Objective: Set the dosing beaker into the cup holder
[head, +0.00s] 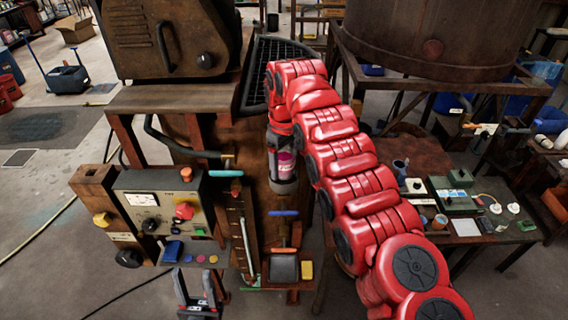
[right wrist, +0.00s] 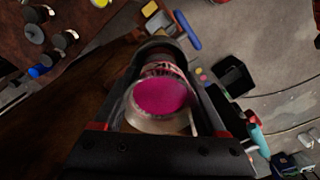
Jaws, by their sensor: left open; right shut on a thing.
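The dosing beaker (head: 284,168) is a clear vessel with pink contents, in front of the brown machine in the head view. Its open mouth and pink contents (right wrist: 162,97) fill the middle of the right wrist view. My right gripper (right wrist: 160,68) is shut on the beaker, one finger on each side. A dark ring (right wrist: 161,47) shows at the beaker's far end; I cannot tell whether it is the cup holder or whether the beaker sits inside it. My left gripper (head: 197,288) is open and empty at the bottom left of the head view.
A control box (head: 150,205) with a gauge and red knob stands left of the beaker. A dark table (head: 470,205) with small devices stands at right, beyond my right arm.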

